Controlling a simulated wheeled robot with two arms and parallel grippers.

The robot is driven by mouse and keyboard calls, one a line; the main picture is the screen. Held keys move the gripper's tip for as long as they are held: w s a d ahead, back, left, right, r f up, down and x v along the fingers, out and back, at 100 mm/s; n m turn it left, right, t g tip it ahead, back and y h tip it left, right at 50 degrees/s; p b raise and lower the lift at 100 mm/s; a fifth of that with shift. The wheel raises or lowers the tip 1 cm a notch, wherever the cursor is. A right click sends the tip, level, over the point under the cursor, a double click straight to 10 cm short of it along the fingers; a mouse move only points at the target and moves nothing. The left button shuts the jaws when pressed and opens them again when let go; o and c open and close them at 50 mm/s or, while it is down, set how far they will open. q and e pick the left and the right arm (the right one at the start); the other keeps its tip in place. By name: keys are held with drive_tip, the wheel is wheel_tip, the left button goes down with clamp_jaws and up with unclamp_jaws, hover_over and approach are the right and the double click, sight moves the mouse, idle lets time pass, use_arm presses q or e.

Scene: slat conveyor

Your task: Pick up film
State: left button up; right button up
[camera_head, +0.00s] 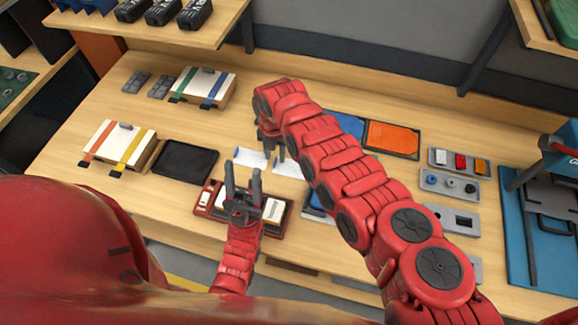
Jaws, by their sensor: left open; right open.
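Pale, thin pieces that look like film (250,158) lie near the middle of the table, and a second pale piece (289,170) is partly hidden by my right arm. My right gripper (271,152) is open, points down and is just above or beside these pieces; contact cannot be told. My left gripper (243,183) is open and empty, with its fingers pointing away over a red-framed tray (209,198) holding white blocks, in front of the film.
A black tray (185,161) lies left of the film. White boxes with coloured straps (118,146) stand further left. An orange panel (391,138) and grey part trays (448,184) lie right of my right arm. Shelves overhang at the back. Bare table shows at far left.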

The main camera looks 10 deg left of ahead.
wheel_tip(320, 180, down, 2)
drive_tip(key=shift+f+b, duration=0.1)
drive_tip(key=shift+b, duration=0.45)
drive_tip(key=shift+w, duration=0.1)
clamp_jaws()
